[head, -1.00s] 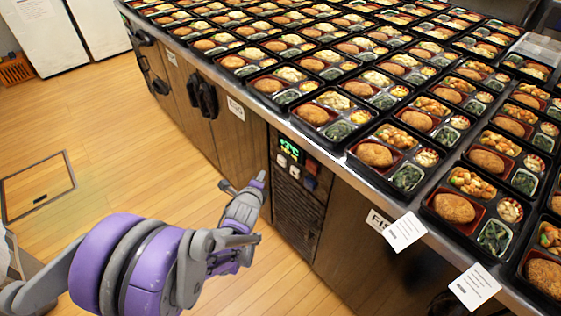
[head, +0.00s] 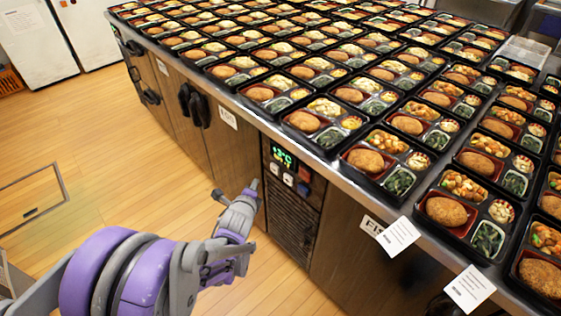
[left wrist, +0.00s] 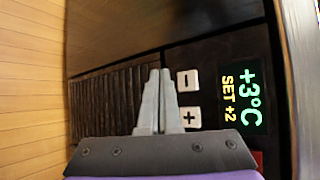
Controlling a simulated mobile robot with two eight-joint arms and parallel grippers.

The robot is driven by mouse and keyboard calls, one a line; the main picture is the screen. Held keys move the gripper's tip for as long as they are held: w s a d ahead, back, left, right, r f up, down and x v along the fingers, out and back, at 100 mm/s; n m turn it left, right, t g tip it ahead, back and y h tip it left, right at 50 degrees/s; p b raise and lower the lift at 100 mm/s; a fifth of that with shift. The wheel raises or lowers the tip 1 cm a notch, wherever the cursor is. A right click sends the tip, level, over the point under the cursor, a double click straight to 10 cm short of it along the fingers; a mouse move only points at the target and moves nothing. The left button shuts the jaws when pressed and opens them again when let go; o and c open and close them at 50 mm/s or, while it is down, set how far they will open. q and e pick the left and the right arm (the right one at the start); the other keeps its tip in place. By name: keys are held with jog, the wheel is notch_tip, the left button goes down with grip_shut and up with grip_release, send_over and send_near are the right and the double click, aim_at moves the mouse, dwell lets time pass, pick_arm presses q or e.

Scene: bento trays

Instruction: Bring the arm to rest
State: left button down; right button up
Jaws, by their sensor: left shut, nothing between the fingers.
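My left gripper (head: 254,186) is shut and empty, held in front of the refrigerated counter, below its top edge. Its arm is purple and grey and comes in from the lower left of the head view. In the left wrist view the two grey fingers (left wrist: 160,82) are together, pointing at the control panel and vent grille. I cannot tell the exact gap between the fingertips and the counter front. My right gripper is not in view.
The counter top holds many black bento trays (head: 413,124). The control panel (head: 290,168) reads +3°C. Black door handles (head: 190,104) stick out further left. Paper labels (head: 397,237) hang at the counter's edge.

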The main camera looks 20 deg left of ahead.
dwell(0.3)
pick_arm(q)
jog(key=s+d+n+g+h, duration=0.1)
jog(key=s+d+n+g, duration=0.2)
jog(key=s+d+n, duration=0.45)
jog(key=s+d+r+n+g+h, duration=0.15)
jog(key=s+n, duration=0.25)
jog(key=s, duration=0.7)
jog(key=s+d+f+n+g+h, duration=0.1)
jog(key=s+d+n+g, duration=0.2)
jog(key=s+d+n, duration=0.45)
notch_tip(320, 180, up, 25)
jog(key=a+p, duration=0.1)
jog(key=p, duration=2)
jog(key=shift+s+a+m, duration=0.15)
jog(key=shift+a+m, duration=0.25)
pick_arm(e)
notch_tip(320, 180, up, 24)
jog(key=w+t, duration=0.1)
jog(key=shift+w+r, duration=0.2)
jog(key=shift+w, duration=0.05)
pick_arm(q)
jog(key=shift+s+f+t, duration=0.1)
jog(key=shift+t, duration=0.15)
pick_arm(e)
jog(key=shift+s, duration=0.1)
